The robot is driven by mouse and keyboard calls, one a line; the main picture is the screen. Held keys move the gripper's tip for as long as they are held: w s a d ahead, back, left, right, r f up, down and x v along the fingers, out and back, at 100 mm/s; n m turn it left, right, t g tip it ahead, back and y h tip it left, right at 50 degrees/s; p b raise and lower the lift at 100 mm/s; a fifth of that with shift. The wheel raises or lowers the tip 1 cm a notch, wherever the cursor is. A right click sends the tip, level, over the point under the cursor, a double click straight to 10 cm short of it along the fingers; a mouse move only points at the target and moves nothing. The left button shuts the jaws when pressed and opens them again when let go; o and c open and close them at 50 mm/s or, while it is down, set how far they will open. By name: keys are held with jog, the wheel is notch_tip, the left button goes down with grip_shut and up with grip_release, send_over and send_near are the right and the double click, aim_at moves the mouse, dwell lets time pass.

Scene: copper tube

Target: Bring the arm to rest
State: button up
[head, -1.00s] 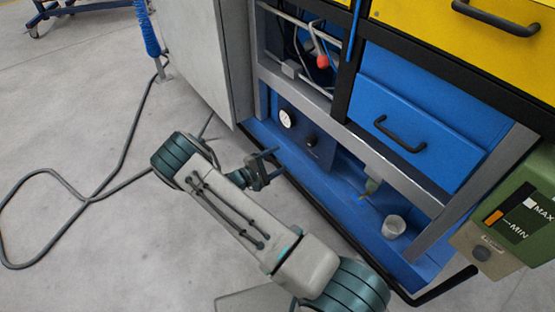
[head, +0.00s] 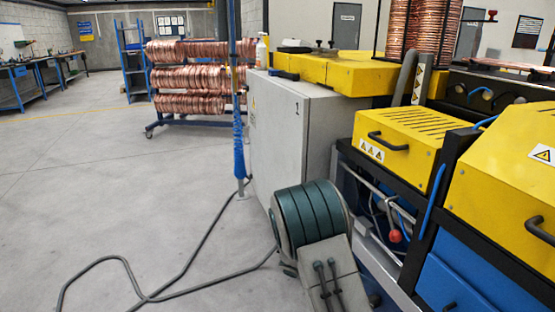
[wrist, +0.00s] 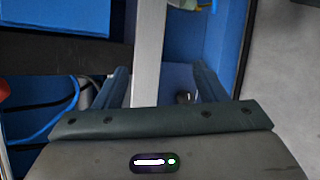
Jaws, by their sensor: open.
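My gripper (wrist: 161,68) is open in the wrist view, its two dark fingers wide apart. I see nothing held between them. Past the fingers are a light grey metal bar (wrist: 149,50) of the machine frame and blue panels (wrist: 179,80). I cannot tell the distance to them. In the head view my arm shows at the bottom middle as a dark green ringed joint and a grey link, in front of the machine. The gripper itself is outside the head view or hidden there.
A grey cabinet (head: 290,125) stands behind my arm. The machine with yellow covers (head: 400,140) and blue drawers (head: 465,285) fills the right. A cable (head: 190,265) lies on the floor at left. Copper coils hang on a rack (head: 150,130) behind. The left floor is open.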

jog(key=s+a+r+m+t+y+p, duration=0.1)
jog(key=s+r+y+p, duration=0.3)
jog(key=r, duration=0.8)
jog(key=s+a+r+m+t+y+p, duration=0.1)
jog(key=s+a+r+t+y+p, duration=0.1)
jog(key=s+r+p, duration=0.6)
jog(key=s+a+r+m+t+y+p, duration=0.1)
jog(key=s+a+r+y+p, duration=0.3)
jog(key=r, duration=1.3)
jog(key=s+m+y+p, duration=0.1)
jog(key=s+p, duration=0.1)
jog(key=s, duration=0.2)
jog(key=shift+s+r+y, duration=0.3)
jog(key=shift+s+r, duration=0.05)
jog(key=shift+r, duration=0.05)
